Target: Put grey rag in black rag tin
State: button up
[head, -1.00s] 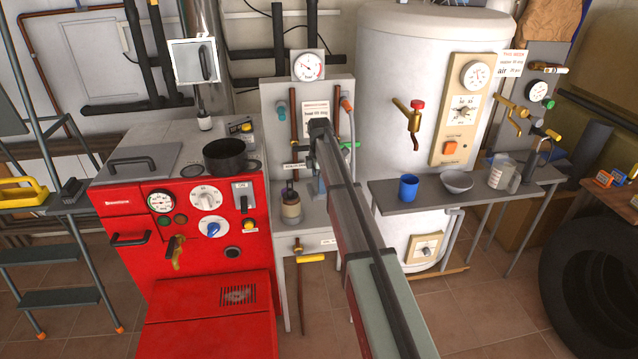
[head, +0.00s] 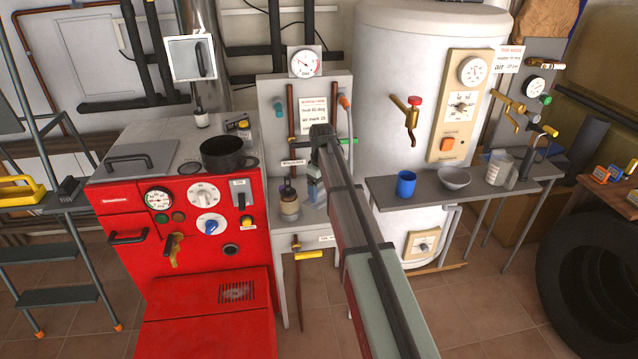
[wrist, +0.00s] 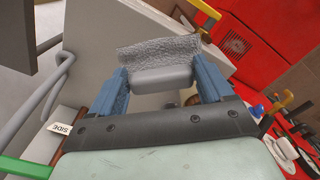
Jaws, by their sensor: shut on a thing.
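My gripper (wrist: 164,76) is shut on the grey rag (wrist: 160,50), a crumpled grey cloth spanning between its two blue fingers in the wrist view. In the head view my gripper (head: 315,190) hangs below the end of my arm, over the grey bench, just right of a small jar. The rag cannot be made out clearly there. A black round vessel (head: 223,154) stands on top of the red boiler, left of my gripper. I cannot tell whether it is the rag tin; no other black tin shows clearly.
The jar (head: 289,203) stands on the grey bench (head: 286,228) close to my gripper. An upright panel with a gauge (head: 304,62) rises behind. The red boiler (head: 190,285) is on the left. A shelf (head: 425,193) with a blue cup (head: 406,183) and bowl (head: 454,178) is on the right.

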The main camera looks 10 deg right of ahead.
aim_at(222, 137)
jog(key=s+a+r+m, duration=0.1)
jog(key=s+r+m, duration=0.2)
jog(key=s+m, duration=0.85)
jog(key=w+a+r+n, duration=1.1)
jog(key=w+a, duration=0.2)
jog(key=a, duration=0.2)
jog(key=w+a+r+n, duration=1.1)
jog(key=w+a, duration=0.3)
jog(key=a, duration=0.1)
jog(key=shift+s+f, duration=0.15)
jog(key=shift+f, duration=5.2)
jog(key=o, duration=0.8)
